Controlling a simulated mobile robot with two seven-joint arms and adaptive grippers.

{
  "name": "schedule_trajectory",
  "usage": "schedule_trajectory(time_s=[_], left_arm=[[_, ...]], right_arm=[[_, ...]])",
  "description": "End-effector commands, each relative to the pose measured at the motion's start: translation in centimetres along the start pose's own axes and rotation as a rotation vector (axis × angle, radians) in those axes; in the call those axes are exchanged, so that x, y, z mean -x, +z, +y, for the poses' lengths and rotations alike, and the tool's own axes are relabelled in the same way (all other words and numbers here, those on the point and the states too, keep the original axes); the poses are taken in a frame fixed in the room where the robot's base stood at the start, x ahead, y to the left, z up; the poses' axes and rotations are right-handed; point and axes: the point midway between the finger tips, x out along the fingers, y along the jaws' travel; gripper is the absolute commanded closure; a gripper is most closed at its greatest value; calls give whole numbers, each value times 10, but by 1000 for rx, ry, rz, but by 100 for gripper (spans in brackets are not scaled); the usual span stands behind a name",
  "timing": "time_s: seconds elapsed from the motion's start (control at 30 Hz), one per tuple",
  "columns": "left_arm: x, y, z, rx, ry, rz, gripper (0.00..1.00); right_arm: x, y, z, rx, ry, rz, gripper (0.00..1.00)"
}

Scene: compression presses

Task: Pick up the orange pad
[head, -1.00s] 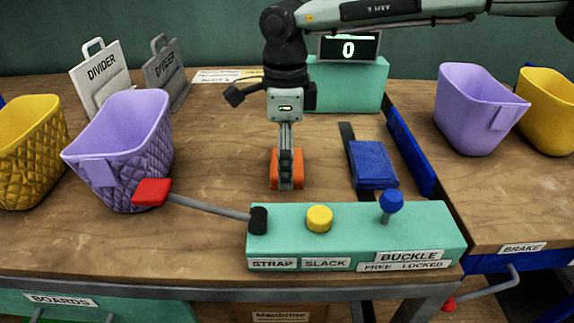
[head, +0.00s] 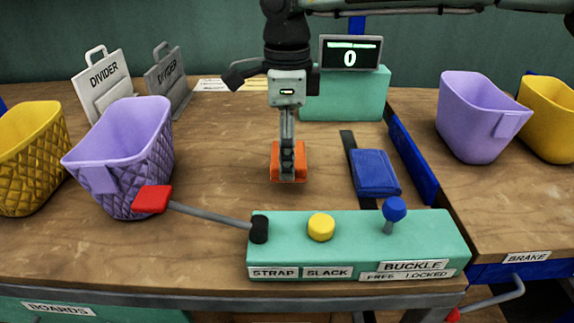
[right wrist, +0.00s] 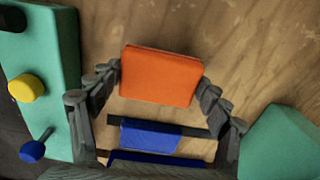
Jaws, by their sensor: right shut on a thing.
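The orange pad (head: 299,162) is at the middle of the wooden table, behind the teal control box. My right gripper (head: 287,172) reaches down from above and is shut on the pad. In the right wrist view the orange pad (right wrist: 160,75) sits between the two fingers of my right gripper (right wrist: 160,82), one against each side. The head view shows the pad a little above or at the table top; I cannot tell which. My left gripper is not in view.
The teal control box (head: 360,250) with a red-handled lever (head: 152,199), yellow button (head: 321,226) and blue knob (head: 395,208) stands in front. A blue pad (head: 375,172) lies to the right on a dark strap. Purple baskets (head: 125,150) (head: 478,115) stand at both sides. A counter (head: 350,54) is behind.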

Motion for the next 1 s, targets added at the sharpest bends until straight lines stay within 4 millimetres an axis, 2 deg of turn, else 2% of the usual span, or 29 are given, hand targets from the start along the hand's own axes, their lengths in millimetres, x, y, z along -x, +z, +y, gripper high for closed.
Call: schedule_trajectory(time_s=[0.3,0.5,0.7,1.0], left_arm=[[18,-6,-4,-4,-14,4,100],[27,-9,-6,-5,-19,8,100],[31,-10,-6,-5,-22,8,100],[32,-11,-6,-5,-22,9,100]], right_arm=[[43,50,46,5,-2,0,41],[63,74,67,2,-3,0,41],[72,85,77,0,0,0,41],[74,86,79,0,0,0,41]])
